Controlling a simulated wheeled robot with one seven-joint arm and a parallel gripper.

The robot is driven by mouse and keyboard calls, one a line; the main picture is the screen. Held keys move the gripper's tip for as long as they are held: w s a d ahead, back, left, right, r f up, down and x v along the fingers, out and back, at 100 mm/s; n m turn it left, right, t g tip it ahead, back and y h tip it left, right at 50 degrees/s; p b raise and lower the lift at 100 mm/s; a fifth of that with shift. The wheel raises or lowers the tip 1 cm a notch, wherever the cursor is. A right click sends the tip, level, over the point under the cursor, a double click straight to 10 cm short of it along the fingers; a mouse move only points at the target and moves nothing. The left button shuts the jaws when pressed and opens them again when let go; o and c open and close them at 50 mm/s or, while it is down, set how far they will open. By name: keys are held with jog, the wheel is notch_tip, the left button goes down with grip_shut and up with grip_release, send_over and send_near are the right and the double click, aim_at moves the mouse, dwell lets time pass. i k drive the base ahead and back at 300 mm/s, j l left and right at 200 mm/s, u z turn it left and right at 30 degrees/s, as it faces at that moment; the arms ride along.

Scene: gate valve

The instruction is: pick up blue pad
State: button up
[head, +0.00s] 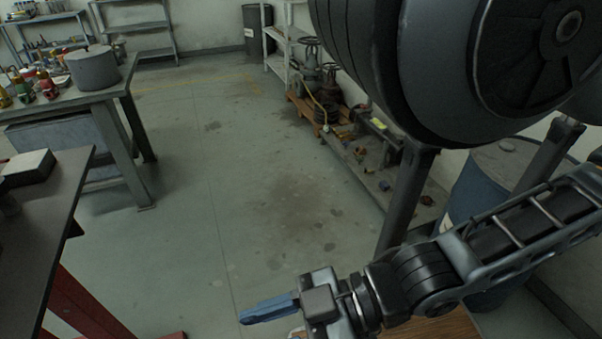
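My gripper (304,306) is at the bottom middle of the head view, pointing left, low over the edge of a brown wooden surface. A flat, dull blue piece (268,310) sticks out to the left from its jaws, roughly level. It may be the blue pad, but I cannot tell it clearly from the gripper's own fingers. The gap between the fingers does not show, so whether the jaws are open or shut is unclear. No other blue pad stands out in view.
A dark table (40,225) with a pale-topped block (28,166) stands at the left. Behind it is a workbench (128,85) with bottles and a grey drum-shaped part (92,68). A low pallet with valves and a blue barrel (485,190) stand right. The middle floor is clear.

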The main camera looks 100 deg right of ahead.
aim_at(385, 186)
jog(key=z, duration=4.05)
